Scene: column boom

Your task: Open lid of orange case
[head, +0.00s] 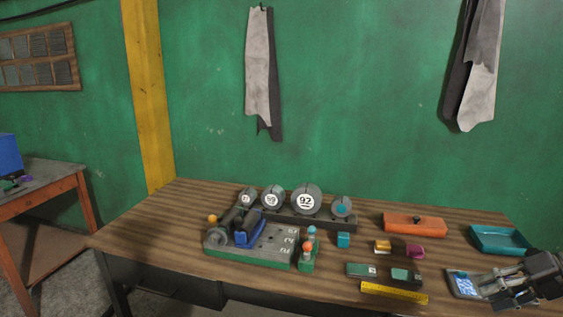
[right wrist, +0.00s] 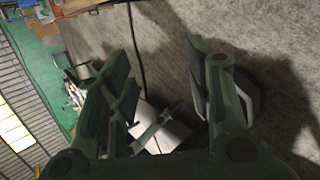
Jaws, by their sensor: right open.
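The orange case (head: 414,224) sits on the back right part of the wooden table in the head view. Its lid looks closed, with a small dark knob or latch on top. My right gripper (head: 487,286) is at the right edge of the head view, near the table's front right, apart from the case and nearer to me. It is open and looks empty. In the right wrist view its two fingers stand apart, with grey floor behind them; the case does not show there. My left gripper is not in view.
A teal tray (head: 499,253) stands right of the case. A phone-like device (head: 462,284) lies beside my right gripper. Several small blocks and a yellow ruler (head: 394,293) lie in front of the case. A green-edged fixture (head: 275,247) and round numbered weights (head: 306,200) stand left.

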